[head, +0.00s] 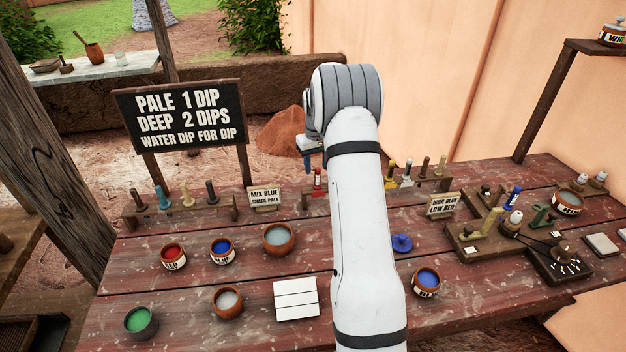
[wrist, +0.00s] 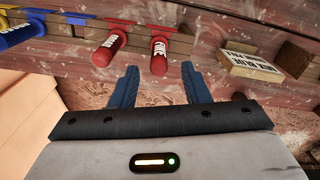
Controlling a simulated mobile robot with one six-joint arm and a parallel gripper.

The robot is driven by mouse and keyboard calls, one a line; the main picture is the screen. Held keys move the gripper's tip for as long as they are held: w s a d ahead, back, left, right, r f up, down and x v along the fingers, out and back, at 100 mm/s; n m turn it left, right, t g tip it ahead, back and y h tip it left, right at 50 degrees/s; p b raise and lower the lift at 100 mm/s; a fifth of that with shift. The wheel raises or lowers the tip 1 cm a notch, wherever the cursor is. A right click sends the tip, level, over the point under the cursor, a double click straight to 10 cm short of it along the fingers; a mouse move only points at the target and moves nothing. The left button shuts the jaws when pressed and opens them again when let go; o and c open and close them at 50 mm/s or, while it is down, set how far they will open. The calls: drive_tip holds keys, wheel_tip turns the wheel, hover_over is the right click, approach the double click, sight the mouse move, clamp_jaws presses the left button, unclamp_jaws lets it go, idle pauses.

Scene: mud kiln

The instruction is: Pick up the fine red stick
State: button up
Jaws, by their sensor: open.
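Two red sticks stand in the rack in the wrist view. One red stick (wrist: 159,57) is in line with the gap between my fingers, just beyond the tips; the other red stick (wrist: 108,50) is to its left, outside the gap. Their lettering is too small to read, so I cannot tell which is the fine one. In the head view one red stick (head: 318,181) shows upright just left of my arm; the other is hidden. My gripper (wrist: 160,69) is open and empty. Its blue finger also shows in the head view (head: 308,161), above the rack.
The "mix blue" sign (head: 265,197) stands left of the red stick. Paint pots, including a red one (head: 173,257), and a white tile (head: 296,299) are on the table. A black board (head: 184,115) stands behind.

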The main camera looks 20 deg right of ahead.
sight(317, 173)
drive_tip(key=shift+f+p, duration=0.5)
drive_tip(key=shift+f, duration=1.45)
drive_tip(key=shift+c, duration=0.5)
clamp_jaws()
